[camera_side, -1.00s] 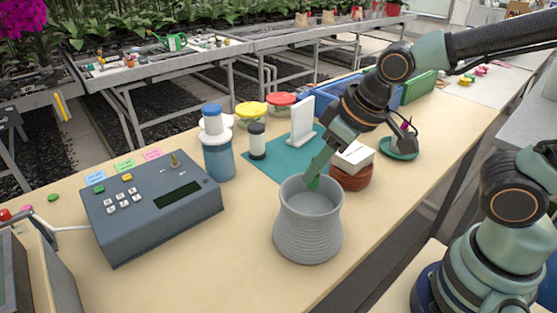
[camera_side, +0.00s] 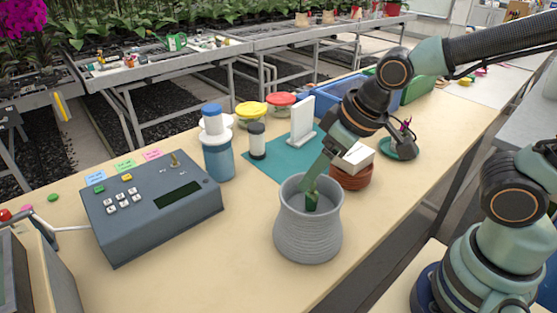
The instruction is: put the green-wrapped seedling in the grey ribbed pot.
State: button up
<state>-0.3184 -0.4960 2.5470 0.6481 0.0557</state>
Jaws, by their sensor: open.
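The grey ribbed pot (camera_side: 308,235) stands upright on the bench at the middle of the side view. The green-wrapped seedling (camera_side: 313,203) is inside the pot's mouth, its dark green wrap showing below the rim line; its lower part is hidden by the pot wall. My gripper (camera_side: 309,187) reaches down over the pot mouth from the upper right, its fingertips at the opening beside the seedling. The jaws are open. Whether a finger still touches the seedling I cannot tell.
A terracotta pot (camera_side: 351,179) with a white block (camera_side: 357,157) stands close behind the grey pot. A grey control box (camera_side: 150,222) is at left. A blue-lidded jar (camera_side: 218,160) and a black-and-white bottle (camera_side: 257,142) stand behind. The front bench is clear.

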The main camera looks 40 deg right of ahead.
aim_at(315, 196)
jog(key=shift+r, duration=0.1)
notch_tip(315, 196, up, 7)
dwell(0.6)
jog(key=d+f+m+h, duration=0.1)
jog(key=d+m, duration=0.2)
jog(key=d, duration=0.6)
jog(key=shift+s+d+t+h, duration=0.3)
jog(key=shift+s+d+t, duration=0.1)
jog(key=shift+s, duration=0.05)
